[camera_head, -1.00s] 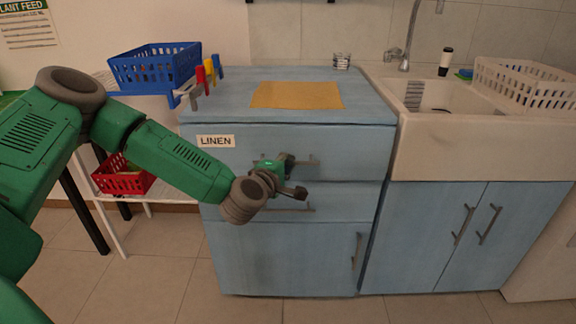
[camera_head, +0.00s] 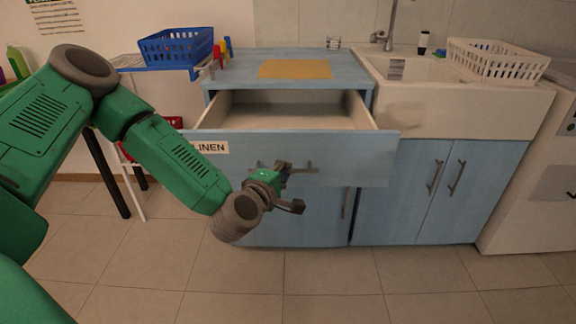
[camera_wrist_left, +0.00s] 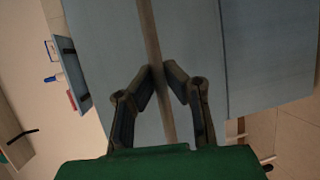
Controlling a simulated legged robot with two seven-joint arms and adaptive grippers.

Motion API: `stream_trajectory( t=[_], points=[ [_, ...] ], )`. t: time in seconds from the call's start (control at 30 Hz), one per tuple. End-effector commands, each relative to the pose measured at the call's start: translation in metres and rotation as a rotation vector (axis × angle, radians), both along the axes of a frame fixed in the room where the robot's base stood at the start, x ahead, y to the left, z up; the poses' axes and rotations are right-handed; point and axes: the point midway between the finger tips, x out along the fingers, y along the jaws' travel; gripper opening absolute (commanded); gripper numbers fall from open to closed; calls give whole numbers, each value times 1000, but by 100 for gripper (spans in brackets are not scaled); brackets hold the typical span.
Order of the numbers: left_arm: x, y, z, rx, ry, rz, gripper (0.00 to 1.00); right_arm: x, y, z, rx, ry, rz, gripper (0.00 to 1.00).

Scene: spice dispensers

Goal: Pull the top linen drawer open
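The top linen drawer (camera_head: 330,147), light blue with a LINEN label, stands well pulled out of the cabinet in the head view. Its inside shows from above and looks empty. Its bar handle (camera_head: 306,169) is on the front panel. My left gripper (camera_head: 291,185) is at this handle, in front of the panel. In the left wrist view, its two fingers (camera_wrist_left: 164,70) are close together on either side of a brownish bar that looks like the handle (camera_wrist_left: 150,30). The fingertips hide part of it. My right gripper is in neither view.
A yellow mat (camera_head: 295,69) lies on the cabinet top. A blue basket (camera_head: 175,47) stands to the left, near several coloured handles. The sink (camera_head: 450,107), with a white basket (camera_head: 495,60), is to the right. The floor in front (camera_head: 340,285) is clear.

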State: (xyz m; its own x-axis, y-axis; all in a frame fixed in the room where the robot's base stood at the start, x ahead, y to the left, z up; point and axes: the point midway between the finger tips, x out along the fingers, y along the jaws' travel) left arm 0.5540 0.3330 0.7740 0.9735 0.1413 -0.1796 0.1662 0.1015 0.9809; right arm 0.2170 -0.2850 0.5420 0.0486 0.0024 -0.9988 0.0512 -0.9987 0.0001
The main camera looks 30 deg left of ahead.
Motion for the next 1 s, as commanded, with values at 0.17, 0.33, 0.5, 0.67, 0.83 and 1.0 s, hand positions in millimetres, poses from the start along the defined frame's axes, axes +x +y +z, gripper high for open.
stream_trajectory(
  t=[0.17,0.33,0.5,0.67,0.83,1.0],
  points=[
    [-8,4,-4,8,10,21,0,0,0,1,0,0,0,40],
    [-9,2,-4,9,9,21,0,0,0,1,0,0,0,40],
    [-9,2,-4,10,9,21,0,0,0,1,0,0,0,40],
    [-8,0,-3,9,9,18,31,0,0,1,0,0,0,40],
    [-7,-4,-1,10,7,12,31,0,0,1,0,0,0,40],
    [-11,-6,0,11,5,9,31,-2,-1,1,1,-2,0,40]
  ],
)
